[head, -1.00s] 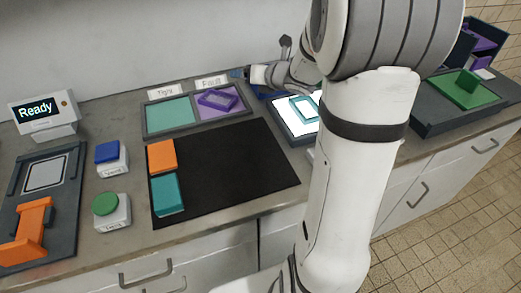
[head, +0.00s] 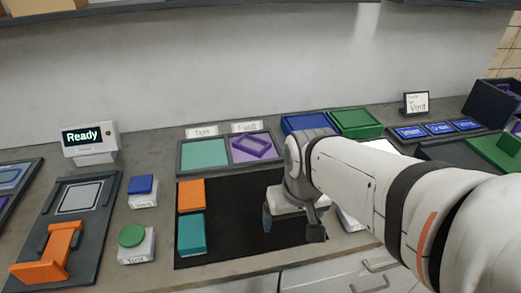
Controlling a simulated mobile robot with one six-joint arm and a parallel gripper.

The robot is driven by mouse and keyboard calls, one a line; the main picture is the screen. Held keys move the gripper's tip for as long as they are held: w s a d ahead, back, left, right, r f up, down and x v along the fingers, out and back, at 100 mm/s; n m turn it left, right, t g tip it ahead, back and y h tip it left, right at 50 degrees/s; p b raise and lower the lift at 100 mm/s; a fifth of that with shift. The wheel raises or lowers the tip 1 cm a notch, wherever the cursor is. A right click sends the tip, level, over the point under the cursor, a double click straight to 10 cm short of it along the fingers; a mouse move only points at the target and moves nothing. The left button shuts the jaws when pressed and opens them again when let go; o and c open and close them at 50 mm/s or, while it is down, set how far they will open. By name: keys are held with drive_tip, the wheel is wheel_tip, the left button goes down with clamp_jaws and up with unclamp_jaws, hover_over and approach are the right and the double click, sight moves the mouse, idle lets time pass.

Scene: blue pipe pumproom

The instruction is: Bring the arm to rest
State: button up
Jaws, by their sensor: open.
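My arm reaches in from the right in the head view. My gripper (head: 293,225) is over the right part of the black mat (head: 238,187), with its fingers pointing down. The two fingers stand apart and nothing shows between them. An orange block (head: 191,195) and a teal block (head: 191,234) lie along the mat's left edge, to the left of my gripper. The height of the fingers above the mat is hard to tell. My arm hides part of the counter behind it.
A tray with a teal section (head: 204,154) and a purple section holding a purple frame (head: 251,146) lies behind the mat. Blue (head: 304,124) and green (head: 355,123) bins stand behind my arm. At left are a "Ready" display (head: 82,137), two buttons and an orange-handled fixture (head: 52,252).

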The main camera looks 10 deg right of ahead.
wheel_tip(320, 180, up, 7)
drive_tip(key=p, duration=0.6)
drive_tip(key=shift+s+r+p, duration=0.15)
drive_tip(key=shift+r+p, duration=0.05)
drive_tip(key=shift+p, duration=0.15)
drive_tip(key=shift+c, duration=0.6)
